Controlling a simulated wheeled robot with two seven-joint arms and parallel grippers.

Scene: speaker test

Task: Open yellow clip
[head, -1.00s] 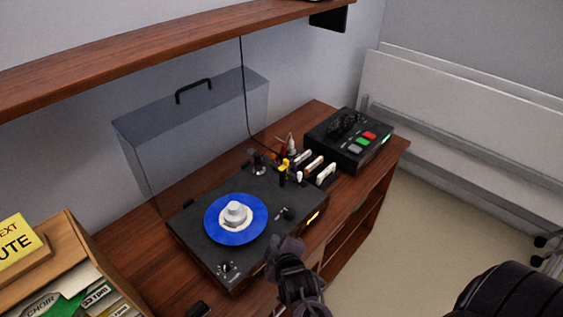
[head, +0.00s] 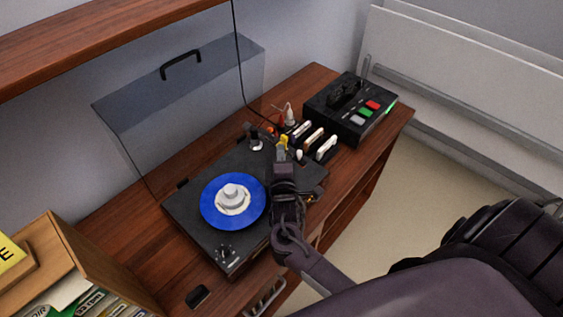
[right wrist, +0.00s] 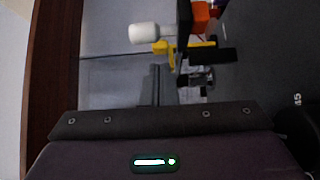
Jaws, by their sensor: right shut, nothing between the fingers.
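The yellow clip (head: 283,140) is a small piece at the back right of the turntable (head: 190,225), by the black tonearm parts. In the right wrist view the yellow clip (right wrist: 160,47) shows near the top middle, beside a white knob-like end and black parts. My right gripper (head: 282,155) is shut and empty, its tips right at the near side of the clip. In the right wrist view its fingers (right wrist: 155,85) point up toward the clip. I cannot tell whether they touch it. My gripper and arm hide part of the turntable's right side. My left gripper is not in view.
A blue record (head: 218,210) lies on the turntable. A clear lid (head: 190,100) stands behind it. Several white and red plugs or levers (head: 315,138) stand close right of the clip. A black box with coloured buttons (head: 350,108) is at the back right. A wooden file box (head: 65,245) stands left.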

